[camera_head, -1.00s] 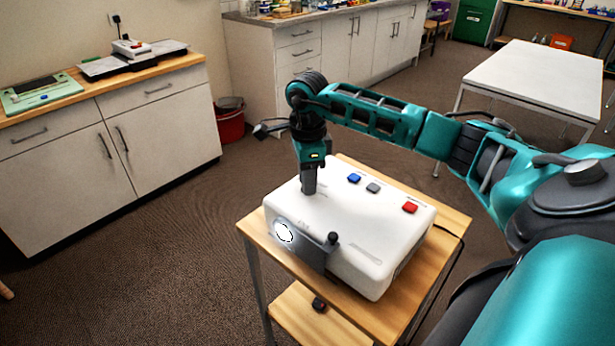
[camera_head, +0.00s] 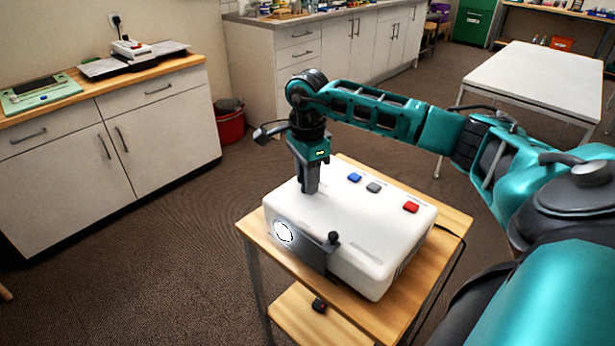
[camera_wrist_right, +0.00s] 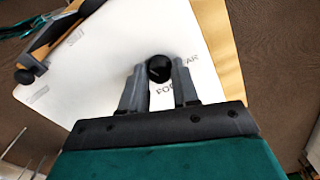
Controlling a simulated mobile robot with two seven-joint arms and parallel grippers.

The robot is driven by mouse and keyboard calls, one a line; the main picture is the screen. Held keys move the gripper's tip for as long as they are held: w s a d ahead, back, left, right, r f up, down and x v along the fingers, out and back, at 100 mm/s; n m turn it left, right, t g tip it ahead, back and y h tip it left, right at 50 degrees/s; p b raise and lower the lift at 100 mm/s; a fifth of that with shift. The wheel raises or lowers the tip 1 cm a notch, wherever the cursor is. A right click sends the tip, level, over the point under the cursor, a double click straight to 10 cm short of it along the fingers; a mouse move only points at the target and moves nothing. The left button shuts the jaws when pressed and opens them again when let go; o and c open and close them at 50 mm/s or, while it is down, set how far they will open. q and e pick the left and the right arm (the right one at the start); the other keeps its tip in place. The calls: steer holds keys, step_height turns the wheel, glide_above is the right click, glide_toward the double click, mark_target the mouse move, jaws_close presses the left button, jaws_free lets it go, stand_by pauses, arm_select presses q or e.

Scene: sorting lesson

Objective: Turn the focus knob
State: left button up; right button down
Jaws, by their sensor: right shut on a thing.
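The white projector (camera_head: 345,235) stands on a small wooden table, its round lens (camera_head: 283,232) glowing at the front. My right gripper (camera_head: 309,190) points down onto the projector's top near its far left corner. In the right wrist view the black round focus knob (camera_wrist_right: 159,69) sits between the two fingertips of the right gripper (camera_wrist_right: 160,75), which are shut on it. Lettering that starts "FO" and ends "AR" shows beside the knob, partly covered by a finger. The head view hides the knob behind the gripper. My left gripper is not in view.
Blue (camera_head: 354,177), grey (camera_head: 373,187) and red (camera_head: 410,207) buttons lie on the projector's top to the right. A small black knob (camera_head: 333,238) stands on the grey plate by the lens. The wooden table (camera_head: 441,225) has open floor on its left.

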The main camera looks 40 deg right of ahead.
steer(key=c, duration=0.8)
jaws_free()
steer(key=shift+c, duration=0.2)
steer(key=shift+r, duration=0.15)
step_height(320, 180, up, 13)
steer(key=shift+a+f, duration=0.1)
steer(key=shift+f, duration=0.1)
